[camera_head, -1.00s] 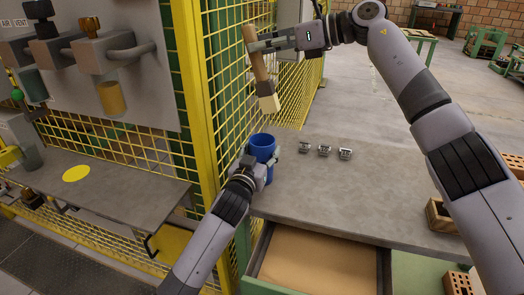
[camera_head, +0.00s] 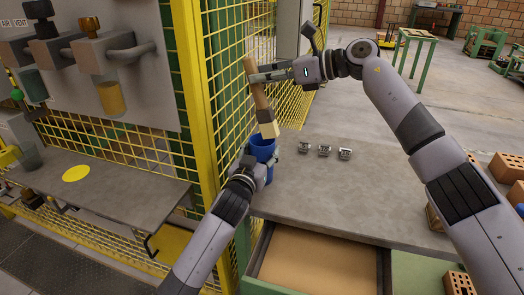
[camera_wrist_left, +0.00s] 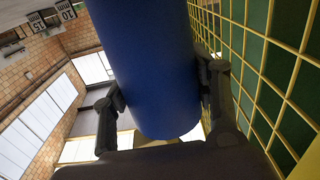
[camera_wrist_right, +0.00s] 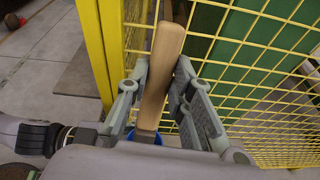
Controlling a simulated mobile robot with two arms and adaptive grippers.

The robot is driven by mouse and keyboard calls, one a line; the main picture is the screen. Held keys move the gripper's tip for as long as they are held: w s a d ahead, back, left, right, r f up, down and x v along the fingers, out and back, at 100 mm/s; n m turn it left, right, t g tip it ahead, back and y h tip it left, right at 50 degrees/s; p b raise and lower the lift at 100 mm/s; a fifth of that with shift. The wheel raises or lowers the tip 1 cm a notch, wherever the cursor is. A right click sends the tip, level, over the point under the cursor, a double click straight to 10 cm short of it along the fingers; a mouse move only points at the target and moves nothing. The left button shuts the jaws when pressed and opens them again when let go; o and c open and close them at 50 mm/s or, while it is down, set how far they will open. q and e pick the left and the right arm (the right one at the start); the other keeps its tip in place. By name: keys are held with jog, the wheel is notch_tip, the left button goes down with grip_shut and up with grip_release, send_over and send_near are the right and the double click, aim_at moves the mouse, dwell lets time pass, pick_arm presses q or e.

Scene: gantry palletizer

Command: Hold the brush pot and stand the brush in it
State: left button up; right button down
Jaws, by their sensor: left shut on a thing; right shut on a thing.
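The blue brush pot (camera_head: 262,148) stands upright at the left end of the grey table. My left gripper (camera_head: 262,165) is shut around it; the left wrist view shows the pot (camera_wrist_left: 150,70) between both fingers. My right gripper (camera_head: 268,74) is shut on the wooden handle of the brush (camera_head: 256,88). The brush hangs bristles down, slightly tilted, its pale bristle end at the pot's mouth. Whether the tip is inside the rim I cannot tell. In the right wrist view the handle (camera_wrist_right: 160,70) is between the fingers, with some blue of the pot below.
Several small metal pieces (camera_head: 324,150) lie on the grey table (camera_head: 350,195) right of the pot. Yellow mesh fencing (camera_head: 232,80) rises close on the left. An open drawer (camera_head: 318,262) juts out below. Bricks (camera_head: 505,168) are at the right.

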jog(key=shift+f, duration=0.95)
jog(key=c, duration=1.3)
grip_release()
jog(key=v, duration=1.2)
